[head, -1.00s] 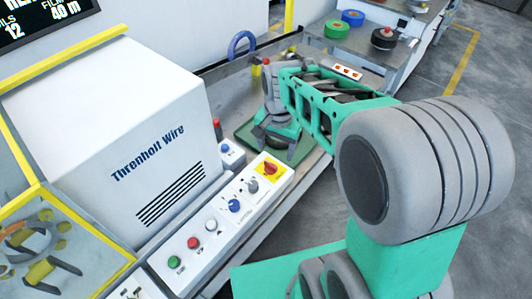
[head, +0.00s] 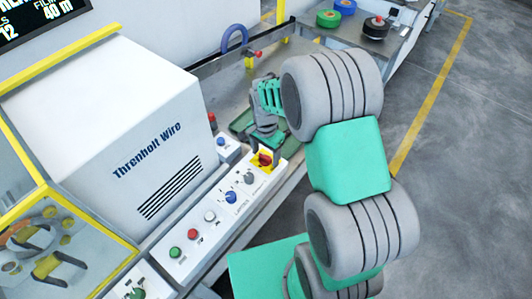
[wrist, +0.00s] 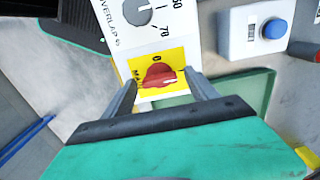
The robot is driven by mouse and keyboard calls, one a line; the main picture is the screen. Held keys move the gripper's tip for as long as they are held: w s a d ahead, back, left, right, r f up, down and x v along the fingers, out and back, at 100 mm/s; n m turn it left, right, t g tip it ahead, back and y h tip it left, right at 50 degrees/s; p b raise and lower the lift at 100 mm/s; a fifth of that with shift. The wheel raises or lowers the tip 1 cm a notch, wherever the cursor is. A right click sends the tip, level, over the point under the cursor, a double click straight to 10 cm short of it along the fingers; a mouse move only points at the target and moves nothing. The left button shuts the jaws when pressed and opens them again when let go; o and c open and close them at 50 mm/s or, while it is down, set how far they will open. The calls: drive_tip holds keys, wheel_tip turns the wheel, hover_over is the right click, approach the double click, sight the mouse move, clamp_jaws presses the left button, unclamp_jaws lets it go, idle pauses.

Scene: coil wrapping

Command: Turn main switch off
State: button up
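The main switch is a red rotary knob (head: 264,159) on a yellow plate at the far end of the white control panel (head: 190,255). In the wrist view the red knob (wrist: 158,75) lies between my fingertips, its white mark toward the right, near the "I" label; a "0" shows above it. My gripper (wrist: 163,88) is open, one finger on each side of the knob, with gaps still visible. In the head view my gripper (head: 265,147) hangs at the switch and partly covers the plate.
A grey dial (wrist: 138,12) sits beside the switch, and a box with a blue button (wrist: 273,29) stands close by. Further along the panel are a blue knob (head: 231,197) and red and green buttons. The white machine housing (head: 120,130) rises on the left.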

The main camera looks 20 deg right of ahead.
drive_tip(key=c, duration=1.2)
drive_tip(key=shift+d, duration=0.1)
drive_tip(key=shift+c, duration=0.4)
drive_tip(key=shift+r, duration=0.1)
